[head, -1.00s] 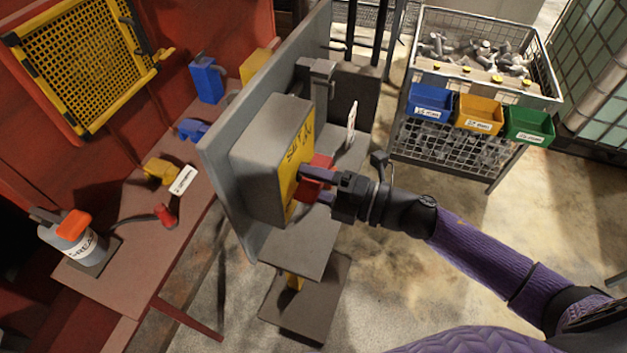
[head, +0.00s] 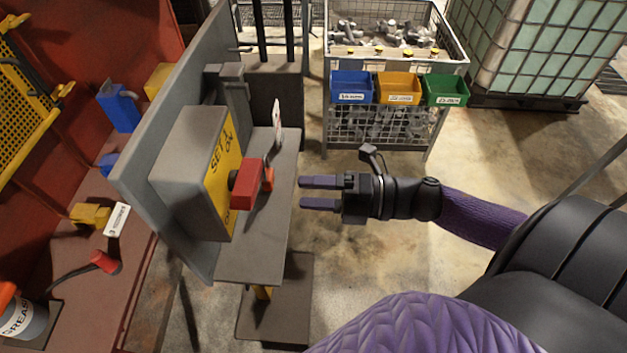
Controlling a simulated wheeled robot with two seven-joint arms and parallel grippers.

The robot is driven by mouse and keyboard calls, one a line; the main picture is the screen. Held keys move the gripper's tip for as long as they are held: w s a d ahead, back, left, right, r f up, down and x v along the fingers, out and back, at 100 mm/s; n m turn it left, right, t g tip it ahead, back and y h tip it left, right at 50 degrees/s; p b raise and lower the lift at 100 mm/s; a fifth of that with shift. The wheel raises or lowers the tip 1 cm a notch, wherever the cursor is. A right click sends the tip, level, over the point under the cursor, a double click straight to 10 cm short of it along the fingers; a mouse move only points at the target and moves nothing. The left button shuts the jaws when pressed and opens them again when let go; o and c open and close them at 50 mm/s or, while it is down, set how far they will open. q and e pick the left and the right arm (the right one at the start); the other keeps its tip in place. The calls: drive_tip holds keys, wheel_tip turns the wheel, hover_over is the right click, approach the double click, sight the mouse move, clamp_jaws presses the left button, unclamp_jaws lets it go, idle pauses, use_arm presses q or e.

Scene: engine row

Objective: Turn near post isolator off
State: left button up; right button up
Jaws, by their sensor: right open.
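The isolator is a grey box (head: 187,165) with a yellow labelled front (head: 222,172), fixed to a grey upright panel (head: 150,120). A red handle (head: 248,187) sticks out from the yellow front toward the right. My right gripper (head: 302,193) is open and empty, to the right of the red handle, with a clear gap between its fingertips and the handle. Its two purple fingers point left at the handle. The label on the box is only partly readable. My left gripper is not in view.
A white tag (head: 277,118) stands behind the handle above the grey shelf (head: 265,225). A wire crate (head: 375,125) with blue, yellow and green bins stands at the back. A caged tank (head: 545,50) is at the back right. A red bench with a grease tub (head: 20,315) lies left.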

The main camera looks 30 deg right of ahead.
sight(258, 181)
drive_tip(key=shift+m, duration=0.5)
drive_tip(key=x, duration=0.3)
drive_tip(key=b+x, duration=0.1)
drive_tip(key=x, duration=0.2)
drive_tip(key=w+d+b+x, duration=0.1)
drive_tip(key=x, duration=0.2)
drive_tip(key=shift+w+a+r, duration=0.15)
drive_tip(key=shift+w, duration=0.05)
drive_tip(key=shift+w+a, duration=0.2)
drive_tip(key=shift+a, duration=0.15)
